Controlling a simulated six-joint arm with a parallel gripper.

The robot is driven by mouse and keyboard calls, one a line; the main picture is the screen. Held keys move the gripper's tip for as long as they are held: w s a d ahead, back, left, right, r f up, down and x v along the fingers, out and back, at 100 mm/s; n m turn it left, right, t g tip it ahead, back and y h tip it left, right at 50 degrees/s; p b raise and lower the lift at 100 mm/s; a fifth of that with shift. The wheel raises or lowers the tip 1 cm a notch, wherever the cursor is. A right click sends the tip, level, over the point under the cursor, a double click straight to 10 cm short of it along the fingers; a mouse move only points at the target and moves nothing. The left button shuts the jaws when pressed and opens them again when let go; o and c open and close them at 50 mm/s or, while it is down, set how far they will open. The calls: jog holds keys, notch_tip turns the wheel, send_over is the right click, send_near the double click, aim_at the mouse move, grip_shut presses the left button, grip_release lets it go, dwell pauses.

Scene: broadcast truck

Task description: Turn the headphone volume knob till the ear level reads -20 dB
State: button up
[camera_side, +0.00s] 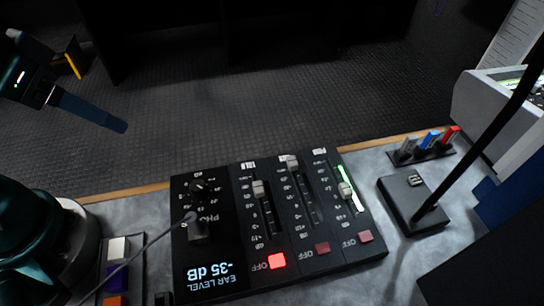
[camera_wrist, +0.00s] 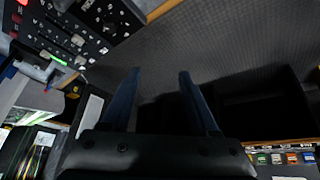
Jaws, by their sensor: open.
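The black mixer panel (camera_side: 298,262) lies on the grey desk; its corner also shows at the top left of the wrist view (camera_wrist: 95,42). The headphone volume knob (camera_side: 199,187) is a small round black knob near the panel's left end. The ear level display (camera_side: 211,274) is upside down in the side view and reads -35 dB. My gripper (camera_side: 122,126) hangs over the floor side, up and left of the panel, apart from the knob. In the wrist view my gripper (camera_wrist: 160,72) has its two blue fingers apart with nothing between them.
A cable runs to a plug (camera_side: 195,228) below the knob. Faders (camera_side: 259,190) and a lit red button (camera_side: 277,261) are to the right. A black base with a stalk (camera_side: 408,200) stands right of the panel. Coloured blocks (camera_side: 117,275) sit at the left. The space above the knob is clear.

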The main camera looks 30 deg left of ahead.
jog(key=r+n, duration=0.1)
jog(key=n, duration=0.2)
jog(key=n+g, duration=0.5)
send_over(197, 185)
notch_tip(197, 185, down, 8)
jog(key=shift+w+a+r, duration=0.1)
jog(key=shift+w, duration=0.05)
jog(key=shift+f+g, duration=0.3)
jog(key=shift+f, duration=2.45)
grip_shut()
